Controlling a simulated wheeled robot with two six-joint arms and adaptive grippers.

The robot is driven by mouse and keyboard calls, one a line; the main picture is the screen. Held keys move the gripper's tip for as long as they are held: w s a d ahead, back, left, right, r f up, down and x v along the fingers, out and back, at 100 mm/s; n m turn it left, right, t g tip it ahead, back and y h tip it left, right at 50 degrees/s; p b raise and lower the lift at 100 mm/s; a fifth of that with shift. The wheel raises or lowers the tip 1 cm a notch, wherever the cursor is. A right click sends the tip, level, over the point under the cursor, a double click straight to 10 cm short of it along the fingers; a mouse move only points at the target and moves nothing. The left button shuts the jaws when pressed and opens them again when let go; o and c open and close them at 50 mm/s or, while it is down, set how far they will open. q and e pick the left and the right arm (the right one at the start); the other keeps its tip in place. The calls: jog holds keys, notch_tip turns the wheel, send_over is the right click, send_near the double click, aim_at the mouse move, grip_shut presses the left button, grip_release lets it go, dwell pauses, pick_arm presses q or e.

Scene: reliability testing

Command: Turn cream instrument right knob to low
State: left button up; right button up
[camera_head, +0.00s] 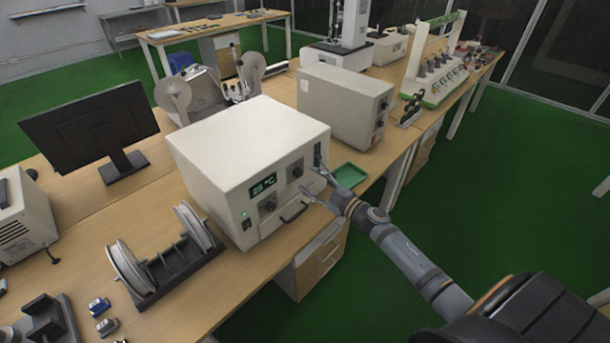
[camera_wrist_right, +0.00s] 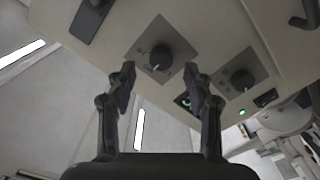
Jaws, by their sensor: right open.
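The cream instrument (camera_head: 245,150) stands on the wooden bench with its front facing my right arm. Its right knob (camera_head: 295,171) is dark and round on a grey plate, right of the lit green display. In the right wrist view this knob (camera_wrist_right: 160,58) appears just beyond and between the fingertips, with a light pointer mark; its labels are too small to read. The left knob (camera_head: 268,205) also shows in the wrist view (camera_wrist_right: 241,80). My right gripper (camera_head: 315,182) is open and empty before the front panel, apart from the knob as far as I can tell. My left gripper is out of view.
A dark handle (camera_head: 294,211) sticks out low on the instrument's front. A green tray (camera_head: 348,176) lies at its right. A second beige box (camera_head: 345,105) stands behind. A spool rack (camera_head: 165,262) and a monitor (camera_head: 88,125) are at left.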

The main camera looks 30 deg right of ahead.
aim_at(301, 175)
jog(key=x, duration=0.3)
jog(key=shift+w+a, duration=0.1)
jog(key=shift+w, duration=0.1)
jog(key=shift+s, duration=0.1)
grip_shut()
